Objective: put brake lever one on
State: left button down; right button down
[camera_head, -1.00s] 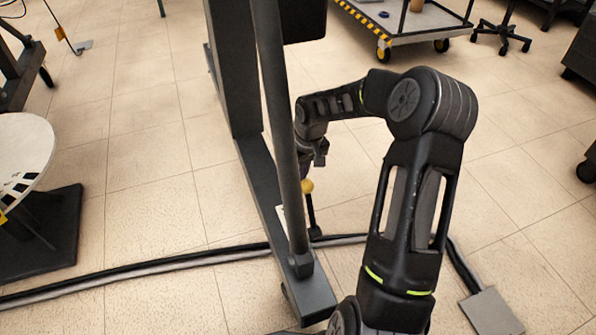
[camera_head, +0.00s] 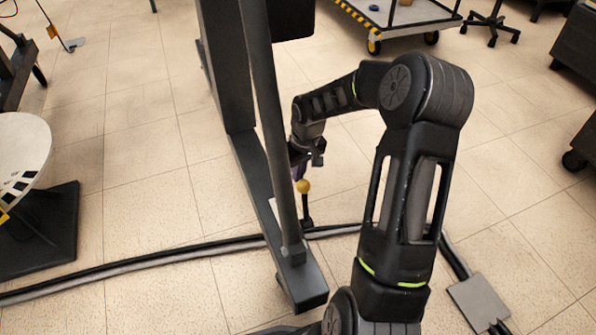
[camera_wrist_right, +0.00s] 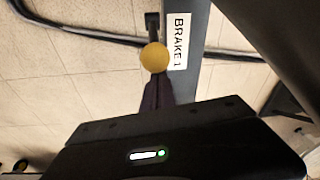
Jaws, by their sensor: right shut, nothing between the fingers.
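Brake lever one is a short black lever with a yellow ball knob (camera_head: 303,186), low beside the dark frame's foot beam. In the right wrist view its yellow knob (camera_wrist_right: 154,57) sits just beyond my fingertips, next to a white "BRAKE 1" label (camera_wrist_right: 178,42). My right gripper (camera_head: 297,161) is just above the knob, partly hidden by the frame's post. Its dark fingers (camera_wrist_right: 157,88) are shut and empty, pointing at the knob. I cannot tell whether they touch it. My left gripper is not in view.
The dark frame's post (camera_head: 270,120) and foot beam (camera_head: 262,190) stand close left of my right arm. A cable (camera_head: 130,266) crosses the floor to a floor plate (camera_head: 477,301). A round white disc (camera_head: 20,150) stands at left. A cart (camera_head: 400,22) is behind.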

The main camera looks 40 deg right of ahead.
jog(key=shift+s+d+r+p, duration=0.15)
jog(key=shift+r+p, duration=0.3)
jog(key=shift+r, duration=0.85)
jog(key=shift+s+a+r+p, duration=0.15)
jog(key=shift+r+p, duration=0.3)
jog(key=shift+r, duration=0.8)
jog(key=shift+s+d+r+p, duration=0.1)
jog(key=shift+s+r+p, duration=0.25)
jog(key=shift+r, duration=0.95)
